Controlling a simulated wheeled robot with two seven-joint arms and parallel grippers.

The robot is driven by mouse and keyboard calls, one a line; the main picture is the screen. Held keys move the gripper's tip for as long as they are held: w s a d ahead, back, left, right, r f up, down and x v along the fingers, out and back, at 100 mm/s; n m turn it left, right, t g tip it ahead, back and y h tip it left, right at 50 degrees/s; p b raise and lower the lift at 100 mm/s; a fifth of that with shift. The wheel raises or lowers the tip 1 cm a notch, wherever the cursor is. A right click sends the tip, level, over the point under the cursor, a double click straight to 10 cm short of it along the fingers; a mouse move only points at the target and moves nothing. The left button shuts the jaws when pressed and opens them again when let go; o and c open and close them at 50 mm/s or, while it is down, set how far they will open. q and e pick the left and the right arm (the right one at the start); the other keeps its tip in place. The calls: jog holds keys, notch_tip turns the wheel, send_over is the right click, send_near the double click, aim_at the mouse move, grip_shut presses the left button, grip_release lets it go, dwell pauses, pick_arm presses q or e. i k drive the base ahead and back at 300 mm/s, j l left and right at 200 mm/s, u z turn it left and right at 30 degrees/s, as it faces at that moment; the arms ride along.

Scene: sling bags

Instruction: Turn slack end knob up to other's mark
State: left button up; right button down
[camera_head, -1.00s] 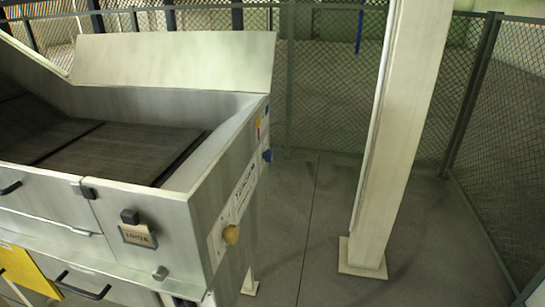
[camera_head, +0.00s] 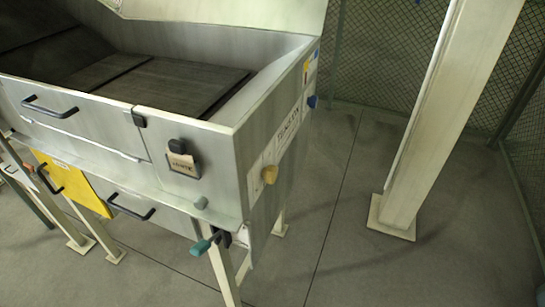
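A metal machine with a conveyor bed (camera_head: 150,85) fills the left and middle. On the panel along its right side (camera_head: 290,130) are a tan knob (camera_head: 269,174) at the near end and a blue knob (camera_head: 312,101) at the far end. Lettering lies between them, too small to read. Any marks around the knobs, and where the knobs point, cannot be made out from this angle. Neither of my grippers is in view.
A teal handle (camera_head: 201,247) sticks out below the machine's near corner. A black knob (camera_head: 177,146) with a tag and several drawer handles are on the front. A pale post (camera_head: 440,120) stands right. Floor between is clear; mesh fence behind.

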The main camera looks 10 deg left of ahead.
aim_at(270, 173)
jog(key=u, duration=0.25)
jog(key=i+l+u, duration=0.15)
jog(key=u, duration=0.3)
jog(key=l+u, duration=0.3)
jog(key=u, duration=0.15)
jog(key=i+l+u, duration=0.1)
jog(key=l+u, duration=0.2)
jog(key=u, duration=0.15)
jog(key=l+u, duration=0.25)
jog(key=u, duration=0.2)
